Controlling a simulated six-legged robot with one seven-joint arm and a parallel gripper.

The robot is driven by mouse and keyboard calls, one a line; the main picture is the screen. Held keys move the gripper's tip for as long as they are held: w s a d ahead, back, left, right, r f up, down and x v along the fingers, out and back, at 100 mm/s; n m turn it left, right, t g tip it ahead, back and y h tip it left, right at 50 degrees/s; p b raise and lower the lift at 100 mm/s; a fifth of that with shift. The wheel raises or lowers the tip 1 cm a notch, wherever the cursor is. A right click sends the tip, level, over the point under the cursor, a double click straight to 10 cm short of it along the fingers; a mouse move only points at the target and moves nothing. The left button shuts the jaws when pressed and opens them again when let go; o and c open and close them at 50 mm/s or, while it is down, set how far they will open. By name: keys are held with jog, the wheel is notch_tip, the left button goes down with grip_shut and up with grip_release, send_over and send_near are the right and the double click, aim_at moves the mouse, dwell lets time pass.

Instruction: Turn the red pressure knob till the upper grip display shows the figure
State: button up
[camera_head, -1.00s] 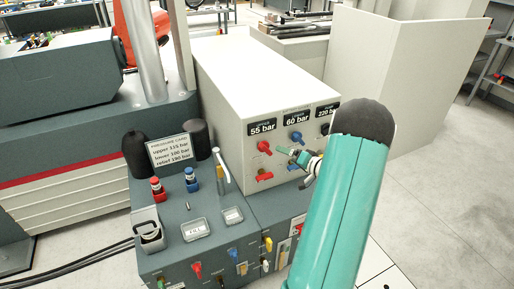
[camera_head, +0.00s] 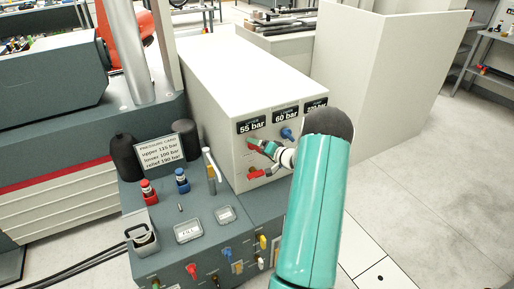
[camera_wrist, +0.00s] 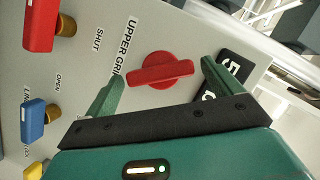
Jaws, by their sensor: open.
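The red pressure knob (camera_wrist: 160,70) shows whole in the wrist view, a round disc with a raised bar, beside the words "UPPER GRI". My gripper (camera_wrist: 158,78) is open, one finger on each side of the knob; I cannot tell whether they touch it. In the head view my gripper (camera_head: 264,148) is at the white cabinet's front and partly hides the red knob. The upper grip display (camera_head: 251,127) above reads 55 bar. The pressure card (camera_head: 160,150) reads upper 115 bar, lower 100 bar, relief 190 bar.
A blue knob (camera_head: 287,133) sits right of my gripper, under a display (camera_head: 286,113) reading 60 bar. A red lever (camera_head: 262,174) is just below. The wrist view shows red (camera_wrist: 40,25), blue (camera_wrist: 32,120) and yellow (camera_wrist: 36,170) levers at left.

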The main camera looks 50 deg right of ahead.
jog(key=shift+w+f, duration=0.15)
jog(key=shift+w, duration=0.45)
jog(key=shift+c, duration=0.4)
jog(key=c, duration=0.9)
jog(key=shift+a, duration=0.1)
